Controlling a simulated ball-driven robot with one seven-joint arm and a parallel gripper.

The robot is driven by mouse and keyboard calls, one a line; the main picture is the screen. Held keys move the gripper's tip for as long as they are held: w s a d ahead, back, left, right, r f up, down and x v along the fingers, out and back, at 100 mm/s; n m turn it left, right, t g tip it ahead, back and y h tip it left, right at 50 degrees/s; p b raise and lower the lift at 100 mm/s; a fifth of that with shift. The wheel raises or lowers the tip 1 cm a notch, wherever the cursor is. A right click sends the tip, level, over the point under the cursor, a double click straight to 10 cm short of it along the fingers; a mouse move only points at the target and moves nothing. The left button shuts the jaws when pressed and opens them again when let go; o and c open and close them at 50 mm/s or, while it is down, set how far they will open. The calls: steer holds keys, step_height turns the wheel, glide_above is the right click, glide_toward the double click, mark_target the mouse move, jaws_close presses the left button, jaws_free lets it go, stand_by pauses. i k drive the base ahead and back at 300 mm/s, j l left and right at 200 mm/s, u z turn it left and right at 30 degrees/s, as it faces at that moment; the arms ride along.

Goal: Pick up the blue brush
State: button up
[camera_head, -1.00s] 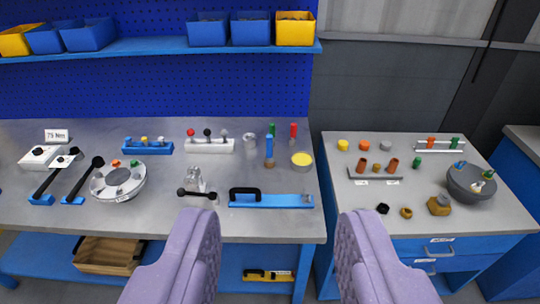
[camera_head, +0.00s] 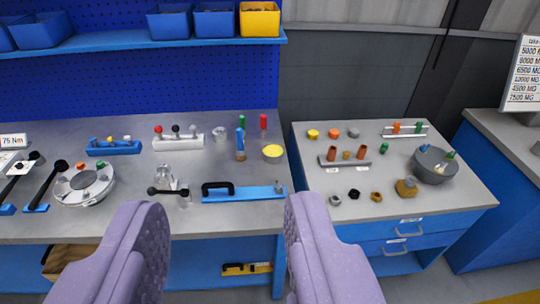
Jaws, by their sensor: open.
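The blue brush (camera_head: 240,142) appears to be the upright item with a blue handle and a brownish lower end, standing on the left workbench (camera_head: 245,222) near its right side. It is small in view, so its bristles are not clear. My gripper (camera_head: 222,212) is open and empty, its two purple fingers in the foreground. The brush is beyond the fingers, well apart from them, and shows between and above them.
A yellow-topped round tin (camera_head: 273,152) and green (camera_head: 241,122) and red (camera_head: 263,122) items stand close to the brush. A blue plate with a black handle (camera_head: 245,193) lies in front. A blue shelf (camera_head: 180,44) with bins hangs above. A second table (camera_head: 440,202) stands right.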

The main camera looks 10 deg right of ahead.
mark_target(241, 156)
steer(key=i+j, duration=0.1)
steer(key=i, duration=2)
